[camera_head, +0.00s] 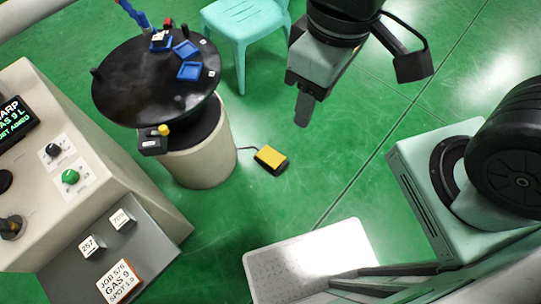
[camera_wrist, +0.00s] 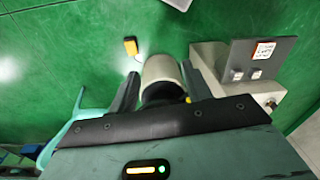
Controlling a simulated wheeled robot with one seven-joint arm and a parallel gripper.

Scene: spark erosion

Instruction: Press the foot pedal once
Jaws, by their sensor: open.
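The foot pedal (camera_head: 271,159) is a small yellow-topped block with a dark base on the green floor, to the right of the round table's pedestal. A dark cable runs from it toward the pedestal. It also shows in the wrist view (camera_wrist: 131,46), beyond the finger on the left. My gripper (camera_head: 304,112) hangs in the air, above and to the right of the pedal in the head view, apart from it. In the wrist view my gripper (camera_wrist: 163,74) has its two fingers spread wide, with nothing held between them.
A black round table (camera_head: 130,85) on a cream pedestal (camera_head: 208,160) stands left of the pedal, carrying blue trays. A control console (camera_head: 95,155) is at the left. A turquoise chair (camera_head: 240,30) stands behind. A white mat or tray (camera_head: 258,272) lies in front. Floor around the pedal's right is clear.

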